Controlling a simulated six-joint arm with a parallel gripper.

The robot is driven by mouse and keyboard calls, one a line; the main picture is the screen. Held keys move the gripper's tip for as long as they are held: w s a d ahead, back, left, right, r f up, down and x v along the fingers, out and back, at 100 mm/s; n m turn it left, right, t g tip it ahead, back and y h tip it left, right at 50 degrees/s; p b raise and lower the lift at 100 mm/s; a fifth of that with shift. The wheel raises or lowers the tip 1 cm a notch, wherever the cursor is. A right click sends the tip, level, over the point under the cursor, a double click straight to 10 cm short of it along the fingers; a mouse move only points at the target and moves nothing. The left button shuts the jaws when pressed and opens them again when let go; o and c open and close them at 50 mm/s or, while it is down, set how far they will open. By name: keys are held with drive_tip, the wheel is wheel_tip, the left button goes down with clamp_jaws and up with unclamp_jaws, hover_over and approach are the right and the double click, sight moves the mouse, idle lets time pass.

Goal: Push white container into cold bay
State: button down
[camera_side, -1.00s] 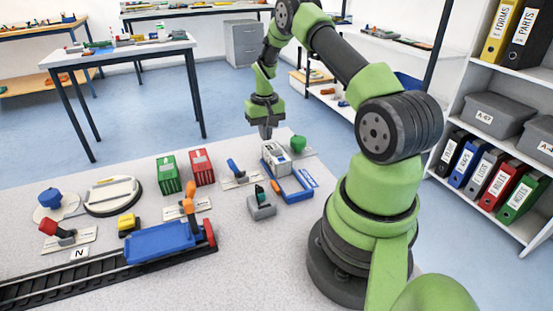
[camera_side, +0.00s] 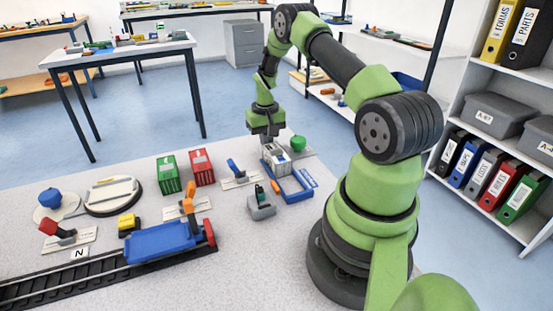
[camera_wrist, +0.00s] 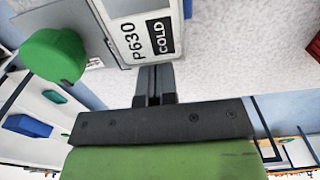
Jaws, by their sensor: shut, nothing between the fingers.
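The white container (camera_side: 276,160) stands upright on the table, at the far left end of the blue U-shaped bay frame (camera_side: 297,196). I cannot tell how far it is inside the frame. In the wrist view the container (camera_wrist: 128,14) shows a label reading P630 and COLD. My gripper (camera_side: 268,140) is lowered at the container's far end, fingers pointing down. In the wrist view its shut, empty fingers (camera_wrist: 155,78) are close to the labelled container. I cannot tell if they touch it.
A green knob (camera_side: 298,143) stands just right of the container, and a blue-handled lever (camera_side: 236,170) on its left. A grey block (camera_side: 261,206) sits in front. Red (camera_side: 200,168) and green (camera_side: 168,175) containers stand further left.

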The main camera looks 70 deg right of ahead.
sight(276, 152)
drive_tip(key=shift+s+a, duration=3)
drive_tip(key=shift+w+d, duration=0.1)
drive_tip(key=shift+w, duration=0.05)
drive_tip(key=shift+w+d, duration=0.3)
drive_tip(key=shift+d, duration=0.05)
drive_tip(key=shift+r, duration=3.5)
